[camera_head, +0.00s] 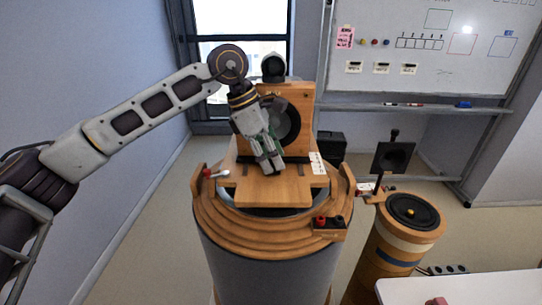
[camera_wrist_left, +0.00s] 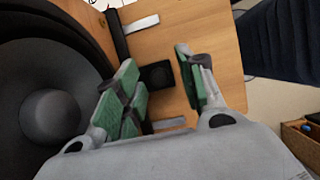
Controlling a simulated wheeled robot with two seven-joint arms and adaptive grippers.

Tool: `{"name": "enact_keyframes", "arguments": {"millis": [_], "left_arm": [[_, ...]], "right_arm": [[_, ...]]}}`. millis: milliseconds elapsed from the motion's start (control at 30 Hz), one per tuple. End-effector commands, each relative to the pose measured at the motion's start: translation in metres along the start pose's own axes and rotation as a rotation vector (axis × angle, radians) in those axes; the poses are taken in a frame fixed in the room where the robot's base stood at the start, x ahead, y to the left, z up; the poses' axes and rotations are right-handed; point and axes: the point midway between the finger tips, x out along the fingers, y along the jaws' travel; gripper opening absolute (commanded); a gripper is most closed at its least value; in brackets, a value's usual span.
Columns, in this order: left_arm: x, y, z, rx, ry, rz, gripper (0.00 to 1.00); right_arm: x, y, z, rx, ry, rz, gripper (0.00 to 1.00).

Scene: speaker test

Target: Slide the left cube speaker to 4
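A small black cube (camera_wrist_left: 157,75), which looks like a cube speaker, sits on the wooden board (camera_wrist_left: 205,25) in the left wrist view. My left gripper (camera_wrist_left: 157,62) is open, its green-padded fingers on either side of the cube with visible gaps. In the head view my left gripper (camera_head: 268,166) points down over the wooden board (camera_head: 268,190), in front of the wooden speaker cabinet (camera_head: 300,98). It hides the cube there. A white scale card (camera_head: 317,163) stands at the board's right; its figures are too small to read. My right gripper is not in view.
The cabinet's large black cone (camera_wrist_left: 50,115) is close to the left finger. A shorter wooden speaker column (camera_head: 403,225) stands right.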

Motion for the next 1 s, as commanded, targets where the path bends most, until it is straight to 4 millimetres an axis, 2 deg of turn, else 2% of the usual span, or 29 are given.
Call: {"name": "enact_keyframes", "arguments": {"millis": [233,467,667,1000], "left_arm": [[0.000,0.000,0.000,0.000,0.000,0.000,0.39],[-0.010,0.000,0.000,0.000,0.000,0.000,0.39],[-0.031,0.000,0.000,0.000,0.000,0.002,0.39],[-0.082,0.000,0.000,0.000,-0.001,0.002,0.39]], "right_arm": [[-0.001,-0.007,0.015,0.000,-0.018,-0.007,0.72],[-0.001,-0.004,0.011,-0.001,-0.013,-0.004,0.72],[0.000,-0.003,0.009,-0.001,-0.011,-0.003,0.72],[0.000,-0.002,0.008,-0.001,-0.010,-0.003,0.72]]}}
